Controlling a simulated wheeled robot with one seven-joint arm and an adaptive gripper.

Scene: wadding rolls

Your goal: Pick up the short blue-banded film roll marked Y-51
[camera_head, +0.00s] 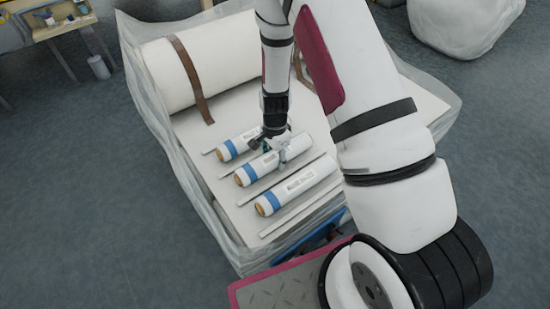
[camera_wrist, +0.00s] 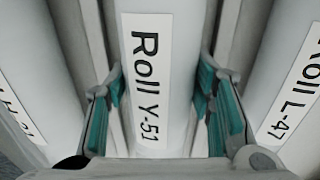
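The Y-51 film roll (camera_head: 257,168) is the middle of three short white rolls with blue bands, lying on a pale board. Its label, "Roll Y-51", reads clearly in the wrist view (camera_wrist: 147,80). My gripper (camera_head: 279,150) is down over this roll. In the wrist view, the teal-padded fingers of my gripper (camera_wrist: 160,100) stand on both sides of the roll, very near its sides. I cannot tell whether the pads press on it. The roll lies level with its neighbours, and my gripper hides part of it in the head view.
Roll L-47 (camera_wrist: 295,90) lies close on the right in the wrist view; another roll (camera_wrist: 20,110) is on the left. Thin strips (camera_head: 290,211) separate the rolls on the board. A large strapped white roll (camera_head: 225,60) lies behind them.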

